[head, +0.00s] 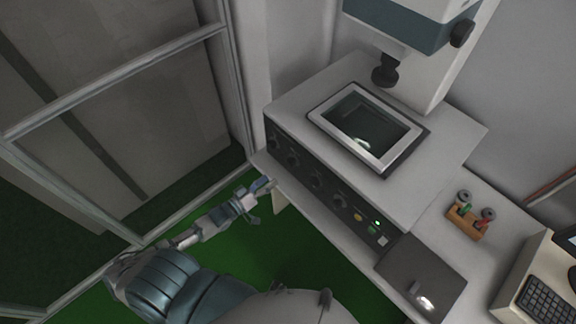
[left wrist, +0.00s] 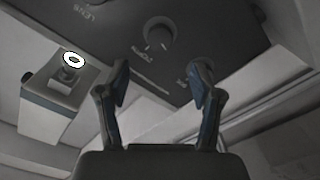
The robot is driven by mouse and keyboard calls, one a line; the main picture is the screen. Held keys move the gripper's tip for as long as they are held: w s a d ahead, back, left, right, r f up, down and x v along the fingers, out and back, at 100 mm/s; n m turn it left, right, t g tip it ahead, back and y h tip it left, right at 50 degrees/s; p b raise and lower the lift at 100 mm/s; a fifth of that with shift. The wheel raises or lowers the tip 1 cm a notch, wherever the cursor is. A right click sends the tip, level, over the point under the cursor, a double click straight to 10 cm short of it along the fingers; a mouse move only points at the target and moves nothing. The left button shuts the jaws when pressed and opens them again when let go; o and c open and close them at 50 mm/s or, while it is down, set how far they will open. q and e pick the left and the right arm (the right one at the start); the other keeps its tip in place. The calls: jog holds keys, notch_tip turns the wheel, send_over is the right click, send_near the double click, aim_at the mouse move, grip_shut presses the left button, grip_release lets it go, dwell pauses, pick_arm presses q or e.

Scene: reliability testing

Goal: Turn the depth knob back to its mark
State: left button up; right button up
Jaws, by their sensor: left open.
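A row of dark round knobs (head: 316,180) runs along the black front panel of the bench machine in the head view. I cannot tell from there which one is the depth knob. In the left wrist view a round knob (left wrist: 159,37) with a pale mark stands on the panel, ahead of the fingers, its label tilted and hard to read. Another knob is partly hidden behind the right-hand finger. My left gripper (head: 265,190) is open and empty, just in front of the panel and apart from the knobs; its two fingers (left wrist: 160,88) show in the wrist view. My right gripper is out of view.
The machine has a framed window (head: 318,117) on top and a microscope-like head (head: 420,30) above. A green-lit button (head: 377,223) is on the panel. A dark grey box (head: 425,275), an orange holder (head: 464,224) and a keyboard (head: 545,302) lie right. A framed partition (head: 125,75) stands left.

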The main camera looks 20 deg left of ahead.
aim_at(289, 165)
pick_arm(q)
jog(key=x, duration=1)
jog(key=shift+w, duration=0.1)
jog(key=c, duration=1.1)
